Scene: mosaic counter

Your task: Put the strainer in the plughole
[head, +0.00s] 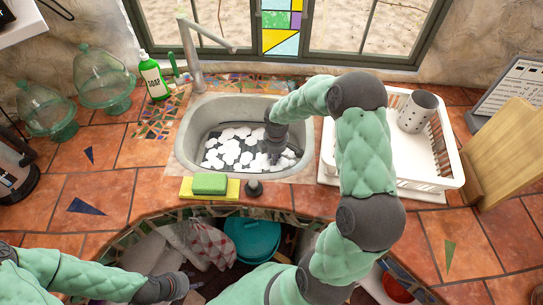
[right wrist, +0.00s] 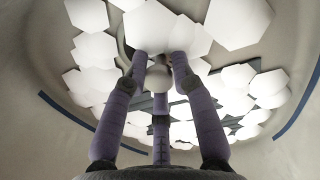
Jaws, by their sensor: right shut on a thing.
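The sink (head: 187,150) is a grey basin with white hexagons over a dark floor. My right gripper (head: 277,158) reaches down into its right part. In the right wrist view, the three purple-grey fingers of this gripper (right wrist: 160,68) close around a pale round knob, seemingly the top of the strainer (right wrist: 158,79). The rest of the strainer is mostly hidden by the fingers and white hexagons. I cannot make out the plughole, or whether the strainer touches the floor. My left gripper (head: 178,287) is low at the front left, away from the sink; its fingers are unclear.
A green sponge (head: 209,183) on a yellow cloth (head: 187,190) and a dark stopper-like object (head: 254,189) lie at the sink's front edge. The tap (head: 192,55) stands behind. A white dish rack (head: 456,160) is right, a soap bottle (head: 153,78) left.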

